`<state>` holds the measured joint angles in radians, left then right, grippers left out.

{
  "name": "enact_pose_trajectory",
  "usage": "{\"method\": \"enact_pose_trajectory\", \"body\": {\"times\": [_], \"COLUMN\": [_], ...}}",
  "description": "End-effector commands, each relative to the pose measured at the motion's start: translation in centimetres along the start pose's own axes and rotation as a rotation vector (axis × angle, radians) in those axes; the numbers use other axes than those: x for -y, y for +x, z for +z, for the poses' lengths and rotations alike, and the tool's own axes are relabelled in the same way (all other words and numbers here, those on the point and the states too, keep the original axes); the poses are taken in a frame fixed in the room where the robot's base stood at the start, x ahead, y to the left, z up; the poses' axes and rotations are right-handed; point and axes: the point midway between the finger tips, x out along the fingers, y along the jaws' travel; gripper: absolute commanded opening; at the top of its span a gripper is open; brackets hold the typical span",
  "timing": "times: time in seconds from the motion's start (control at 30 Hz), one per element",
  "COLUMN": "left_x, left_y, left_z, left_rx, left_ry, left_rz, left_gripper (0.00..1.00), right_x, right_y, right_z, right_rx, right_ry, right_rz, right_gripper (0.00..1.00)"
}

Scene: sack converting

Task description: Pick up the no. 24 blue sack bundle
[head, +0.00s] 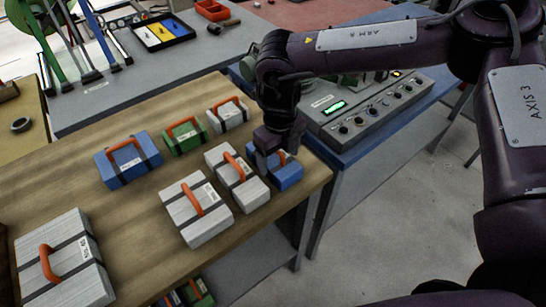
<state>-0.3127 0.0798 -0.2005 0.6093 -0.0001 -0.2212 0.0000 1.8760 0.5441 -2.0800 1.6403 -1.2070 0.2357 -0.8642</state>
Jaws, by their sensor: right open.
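Two blue sack bundles with dark straps and orange handles lie on the wooden table. One blue bundle (288,178) is near the table's right edge, partly hidden by my right gripper. The other blue bundle (117,177) is farther left. Their numbers are too small to read, so I cannot tell which is no. 24. My right gripper (276,156) is open, pointing down over the right blue bundle at its handle. I cannot tell whether it touches the handle. My left gripper is not in view.
Several white bundles (205,232) and a green bundle (186,144) share the wooden table (130,226); one white bundle stands close left of the right blue one. A grey control box (366,118) with knobs stands behind my right gripper. Bare wood lies at the front middle.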

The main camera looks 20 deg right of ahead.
Motion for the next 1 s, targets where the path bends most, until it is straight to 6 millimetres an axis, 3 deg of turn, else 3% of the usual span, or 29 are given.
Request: {"method": "enact_pose_trajectory", "body": {"times": [0.2, 0.47, 0.77, 1.0], "left_x": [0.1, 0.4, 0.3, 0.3], "left_y": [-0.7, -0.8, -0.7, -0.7], "left_z": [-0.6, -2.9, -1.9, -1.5], "left_rx": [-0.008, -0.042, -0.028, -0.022], "left_ry": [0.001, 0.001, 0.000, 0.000], "left_rz": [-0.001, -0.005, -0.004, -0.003], "left_gripper": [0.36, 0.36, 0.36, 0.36], "right_x": [0.0, 0.0, 0.0, 0.0], "right_y": [2.7, 3.0, 2.9, 2.9], "right_z": [0.0, 0.1, 0.1, 0.1], "right_rx": [-0.002, 0.000, 0.000, 0.000], "right_ry": [0.000, 0.001, 0.001, 0.001], "right_rz": [-0.001, 0.000, 0.000, 0.000], "right_gripper": [0.76, 0.76, 0.40, 0.40]}}
